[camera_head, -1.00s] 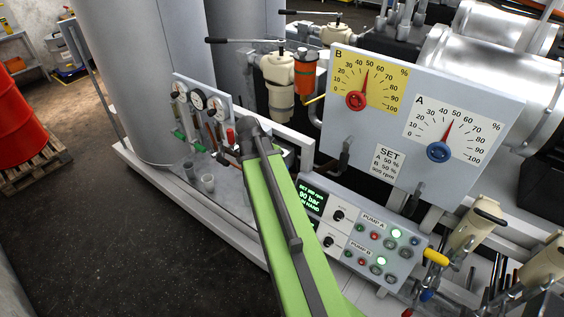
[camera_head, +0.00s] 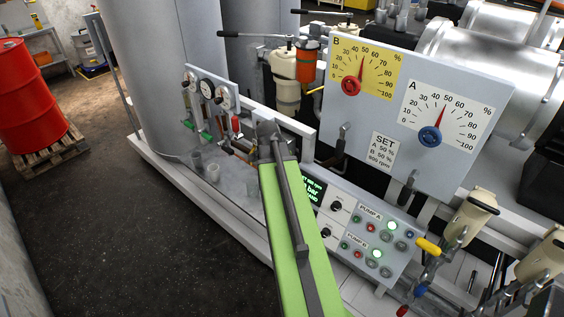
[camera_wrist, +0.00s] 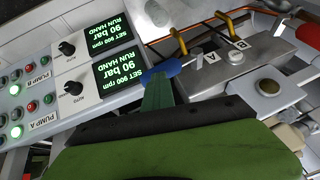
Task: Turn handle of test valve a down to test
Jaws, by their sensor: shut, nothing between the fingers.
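In the wrist view, a blue handle (camera_wrist: 163,71) sits beside a metal block with a label A (camera_wrist: 212,56); a label B (camera_wrist: 241,45) is next to it. My gripper (camera_wrist: 158,88) is shut and empty, its narrow green tip right at the blue handle. I cannot tell whether they touch. The tip partly hides the handle's near side. In the head view, my green arm reaches toward the valve area below the gauges, and my gripper and the blue handle are hidden behind it.
A control box (camera_head: 370,235) with lit displays and buttons stands right of my arm. A dial panel (camera_head: 365,130) rises behind it. Small gauges (camera_head: 206,90) and grey cups (camera_head: 212,172) are to the left. A red drum (camera_head: 28,95) stands on a pallet, with open floor nearby.

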